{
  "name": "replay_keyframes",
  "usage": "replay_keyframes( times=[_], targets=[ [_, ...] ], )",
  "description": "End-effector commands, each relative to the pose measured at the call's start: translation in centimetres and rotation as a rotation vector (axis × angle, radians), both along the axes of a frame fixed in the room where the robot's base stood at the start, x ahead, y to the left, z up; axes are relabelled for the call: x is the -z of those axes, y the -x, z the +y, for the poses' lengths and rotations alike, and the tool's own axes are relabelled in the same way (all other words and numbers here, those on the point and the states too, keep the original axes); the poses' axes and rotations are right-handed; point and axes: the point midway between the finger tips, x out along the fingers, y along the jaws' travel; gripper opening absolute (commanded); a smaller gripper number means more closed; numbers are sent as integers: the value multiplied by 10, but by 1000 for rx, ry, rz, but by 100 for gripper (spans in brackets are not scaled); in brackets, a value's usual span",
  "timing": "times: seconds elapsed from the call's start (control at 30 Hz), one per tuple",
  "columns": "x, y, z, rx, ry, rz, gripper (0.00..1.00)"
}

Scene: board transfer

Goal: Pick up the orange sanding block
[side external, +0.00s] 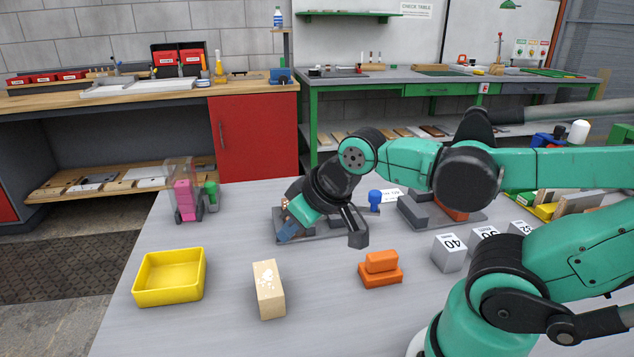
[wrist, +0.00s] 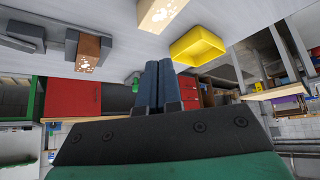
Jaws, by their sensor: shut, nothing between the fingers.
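The orange sanding block (side external: 381,270) rests on the grey table in front of my arm, right of the wooden block, with a smaller orange top part on a wider base. It does not show in the wrist view. My gripper (side external: 287,231) is shut and empty, its blue-grey fingers side by side. It is left of and behind the sanding block, apart from it, by a grey fixture (side external: 334,236). The shut fingers also show in the wrist view (wrist: 157,84).
A pale wooden block (side external: 268,289) with white marks and a yellow tray (side external: 169,278) stand front left. Numbered grey blocks (side external: 449,252) stand right of the sanding block.

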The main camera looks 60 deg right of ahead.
Motion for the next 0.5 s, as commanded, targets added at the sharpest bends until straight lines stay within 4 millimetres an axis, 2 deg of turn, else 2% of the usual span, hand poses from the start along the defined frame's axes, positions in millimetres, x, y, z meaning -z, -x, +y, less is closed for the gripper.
replay_keyframes(
  times=[0.27, 0.37, 0.5],
  targets=[
    [0, 0, 0, 0, 0, 0, 0],
    [0, 0, 0, 0, 0, 0, 23],
    [0, 0, 0, 0, 0, 0, 63]
  ],
)
